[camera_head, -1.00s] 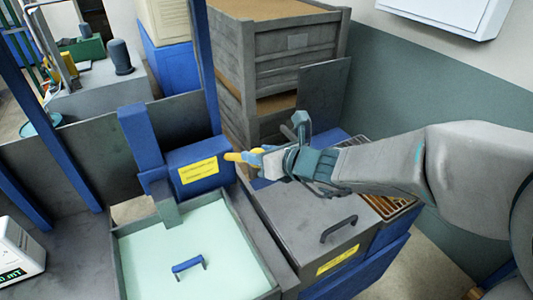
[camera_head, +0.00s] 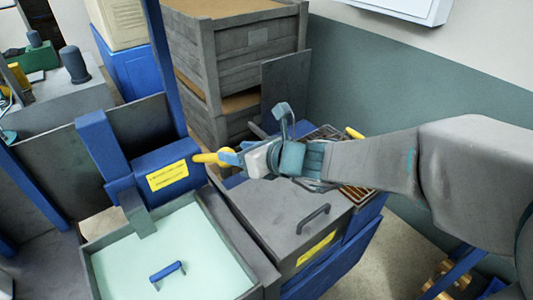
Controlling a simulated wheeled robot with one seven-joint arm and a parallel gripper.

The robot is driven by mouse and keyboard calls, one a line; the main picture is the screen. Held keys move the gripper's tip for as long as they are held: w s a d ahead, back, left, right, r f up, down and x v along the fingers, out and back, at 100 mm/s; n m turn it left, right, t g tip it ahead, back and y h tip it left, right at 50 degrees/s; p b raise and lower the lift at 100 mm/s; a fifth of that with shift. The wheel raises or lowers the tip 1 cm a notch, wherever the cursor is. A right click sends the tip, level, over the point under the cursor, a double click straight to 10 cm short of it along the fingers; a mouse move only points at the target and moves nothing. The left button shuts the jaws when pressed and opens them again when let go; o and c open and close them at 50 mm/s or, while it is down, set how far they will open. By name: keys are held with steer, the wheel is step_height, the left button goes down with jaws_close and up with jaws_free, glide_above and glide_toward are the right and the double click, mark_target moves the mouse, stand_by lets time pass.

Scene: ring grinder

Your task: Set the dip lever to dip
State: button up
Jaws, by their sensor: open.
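A yellow rounded handle (camera_head: 207,158), which looks like the dip lever, is beside the blue box (camera_head: 160,170) with a yellow label, just above the tank's back right side. My gripper (camera_head: 236,158) is open and points left at this handle, its fingers close to the handle's right end. I cannot tell whether they touch or surround it. The lever's pivot and its setting cannot be made out. A second yellow bar end (camera_head: 354,132) shows behind my arm; I cannot tell what it belongs to.
An open tank (camera_head: 210,225) of pale green liquid, with a blue handle (camera_head: 166,271) in it, stands at lower left. A grey lid (camera_head: 290,195) with a dark handle lies right of it. Stacked grey crates (camera_head: 240,60) stand behind. A blue post rises left of the crates.

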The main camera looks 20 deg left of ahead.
steer(key=v, duration=0.9)
steer(key=shift+d, duration=0.2)
steer(key=shift+s, duration=0.1)
